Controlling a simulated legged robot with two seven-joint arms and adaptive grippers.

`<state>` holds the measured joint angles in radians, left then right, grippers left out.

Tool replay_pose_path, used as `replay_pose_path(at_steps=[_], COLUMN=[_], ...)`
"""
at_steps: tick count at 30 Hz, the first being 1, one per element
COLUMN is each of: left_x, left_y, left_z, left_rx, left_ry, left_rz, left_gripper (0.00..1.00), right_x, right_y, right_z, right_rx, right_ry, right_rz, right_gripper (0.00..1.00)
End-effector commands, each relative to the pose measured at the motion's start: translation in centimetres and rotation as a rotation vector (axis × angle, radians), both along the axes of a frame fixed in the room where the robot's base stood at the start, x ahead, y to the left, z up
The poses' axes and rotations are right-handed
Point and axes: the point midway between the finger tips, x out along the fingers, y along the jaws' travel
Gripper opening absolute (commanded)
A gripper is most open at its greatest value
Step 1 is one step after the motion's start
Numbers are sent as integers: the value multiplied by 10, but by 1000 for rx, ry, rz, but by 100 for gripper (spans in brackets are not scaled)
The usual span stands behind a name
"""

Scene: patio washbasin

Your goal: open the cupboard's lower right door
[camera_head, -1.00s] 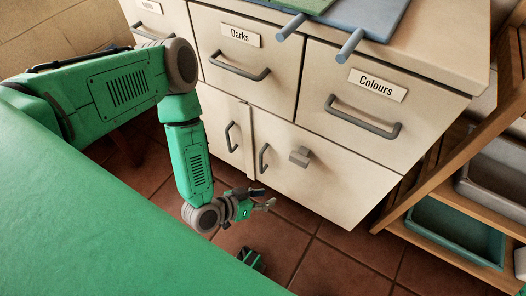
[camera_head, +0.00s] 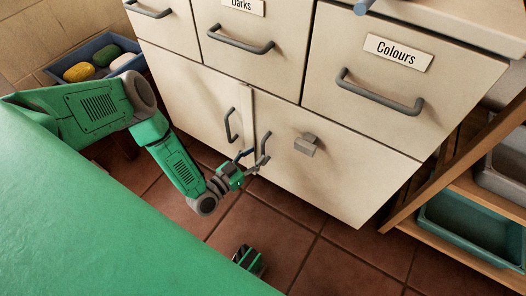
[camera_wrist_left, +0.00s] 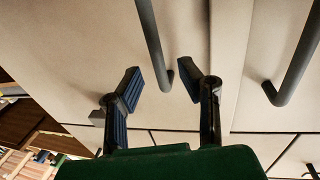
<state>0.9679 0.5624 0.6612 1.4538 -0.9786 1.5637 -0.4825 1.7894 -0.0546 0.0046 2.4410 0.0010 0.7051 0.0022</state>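The cream cupboard's lower right door (camera_head: 345,170) is shut, with a grey bar handle (camera_head: 263,148) near its left edge. My left gripper (camera_head: 249,162) is at the lower part of this handle, fingers spread. In the left wrist view, which looks turned over, the same handle (camera_wrist_left: 152,40) ends between the two open fingertips (camera_wrist_left: 160,85). I see a gap at each side, and cannot tell whether a finger touches it. A square grey block (camera_head: 306,145) sits on the door; it also shows in the wrist view (camera_wrist_left: 97,117).
The left door's handle (camera_head: 231,125) is close beside, across the seam; it also shows in the wrist view (camera_wrist_left: 297,60). Drawers, one labelled Colours (camera_head: 398,52), are above. A wooden shelf (camera_head: 450,165) with bins stands right. Tiled floor (camera_head: 310,250) is clear before the door.

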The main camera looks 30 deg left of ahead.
Motion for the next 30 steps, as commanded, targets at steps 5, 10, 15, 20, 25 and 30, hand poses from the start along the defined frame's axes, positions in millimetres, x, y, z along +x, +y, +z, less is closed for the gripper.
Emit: replay_pose_path(at_steps=[5, 10, 15, 20, 25, 30], left_x=[26, 36, 38, 38, 37, 36], left_y=[-6, -9, -9, -9, -9, -10], left_z=[-2, 0, 0, 0, 0, 0], left_rx=[-1, -1, -1, -1, -1, -1], left_ry=[-1, 1, 1, 1, 1, 2], left_rz=[0, 0, -1, -1, 0, -2], left_gripper=[32, 32, 32, 18, 0, 0], right_x=[0, 0, 0, 0, 0, 0], right_y=[0, 0, 0, 0, 0, 0], right_z=[-11, -14, -14, -13, -13, -13], right_rx=[0, 0, 0, 0, 0, 0], right_ry=[0, 0, 0, 0, 0, 0], right_rz=[0, 0, 0, 0, 0, 0], right_gripper=[40, 40, 40, 40, 40, 40])
